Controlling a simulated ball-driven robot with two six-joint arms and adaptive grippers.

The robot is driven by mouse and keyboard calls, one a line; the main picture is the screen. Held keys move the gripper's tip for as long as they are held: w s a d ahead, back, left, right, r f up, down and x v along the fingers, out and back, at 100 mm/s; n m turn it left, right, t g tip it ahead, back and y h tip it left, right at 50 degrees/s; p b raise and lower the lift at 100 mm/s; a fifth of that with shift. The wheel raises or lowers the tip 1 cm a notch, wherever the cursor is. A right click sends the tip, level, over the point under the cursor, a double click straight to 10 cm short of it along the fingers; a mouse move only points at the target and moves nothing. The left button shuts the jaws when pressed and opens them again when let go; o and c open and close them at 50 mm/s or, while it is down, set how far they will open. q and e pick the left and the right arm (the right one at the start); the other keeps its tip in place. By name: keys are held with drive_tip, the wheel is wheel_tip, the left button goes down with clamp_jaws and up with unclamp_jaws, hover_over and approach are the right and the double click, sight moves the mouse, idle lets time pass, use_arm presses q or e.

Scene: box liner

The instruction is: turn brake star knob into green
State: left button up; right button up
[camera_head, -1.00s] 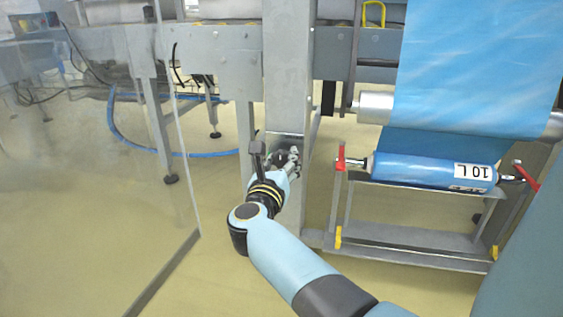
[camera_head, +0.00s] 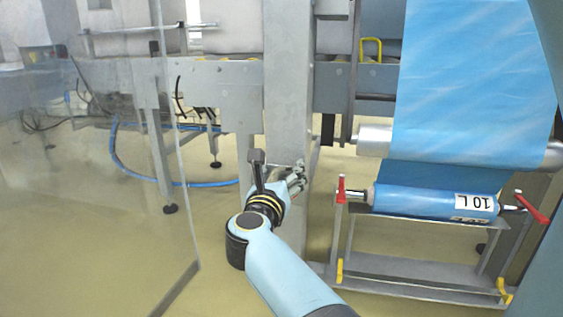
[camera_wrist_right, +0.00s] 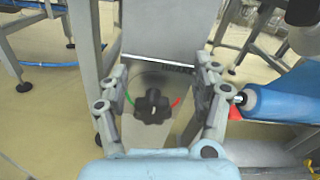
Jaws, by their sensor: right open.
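The brake star knob (camera_wrist_right: 152,106) is black and star-shaped. In the right wrist view it sits on a grey panel, with a green arc (camera_wrist_right: 127,100) at its left and a red arc (camera_wrist_right: 176,103) at its right. My right gripper (camera_wrist_right: 161,117) is open, its fingers on either side of the knob in that view; I cannot tell whether they touch it. In the head view my right gripper (camera_head: 294,178) is at the grey post (camera_head: 288,100), and it hides the knob. My left gripper is not in view.
A blue roll (camera_head: 425,202) marked 10 L lies on a metal stand to the right, with red levers (camera_head: 341,189) at its ends. Blue film (camera_head: 470,80) hangs above. A clear panel (camera_head: 90,190) stands at the left. Floor (camera_head: 215,270) shows between panel and arm.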

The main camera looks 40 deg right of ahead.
wheel_tip(320, 180, up, 5)
drive_tip(key=shift+r, duration=0.1)
drive_tip(key=shift+s, duration=0.1)
idle(0.6)
